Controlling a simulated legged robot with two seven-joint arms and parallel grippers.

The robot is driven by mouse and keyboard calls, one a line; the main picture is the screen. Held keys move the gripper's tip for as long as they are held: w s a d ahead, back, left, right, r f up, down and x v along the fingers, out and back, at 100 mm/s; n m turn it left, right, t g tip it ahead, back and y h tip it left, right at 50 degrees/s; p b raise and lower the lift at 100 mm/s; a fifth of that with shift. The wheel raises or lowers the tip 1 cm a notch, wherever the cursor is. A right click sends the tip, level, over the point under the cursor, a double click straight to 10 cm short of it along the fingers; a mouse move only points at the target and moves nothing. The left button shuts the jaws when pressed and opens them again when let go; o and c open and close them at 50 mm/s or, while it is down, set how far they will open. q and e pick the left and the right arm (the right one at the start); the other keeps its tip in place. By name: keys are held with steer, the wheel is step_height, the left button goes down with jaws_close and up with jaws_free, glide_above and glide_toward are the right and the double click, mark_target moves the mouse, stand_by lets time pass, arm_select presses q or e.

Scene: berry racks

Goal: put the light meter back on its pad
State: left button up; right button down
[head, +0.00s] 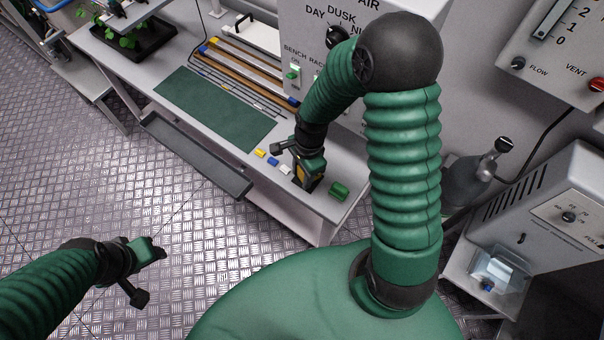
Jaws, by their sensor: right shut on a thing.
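My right gripper (308,168) is low over the front right end of the bench, shut on a small yellow and black thing that looks like the light meter (300,174). The gripper covers much of it. A dark patch lies right at its lower side; I cannot tell whether this is the meter's body or its pad, or whether the meter touches the bench. My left gripper (154,254) hangs over the metal floor at the lower left, away from the bench; its jaw gap does not show clearly.
Small yellow, blue and white pieces (272,162) lie left of the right gripper, a green block (339,190) right of it. A green mat (214,108) covers the bench's middle. A grey tray (195,155) runs along the front edge. A control box (300,45) stands behind.

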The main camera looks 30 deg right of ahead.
steer(key=shift+w+f, duration=0.1)
steer(key=shift+f, duration=0.35)
steer(key=c, duration=0.9)
jaws_free()
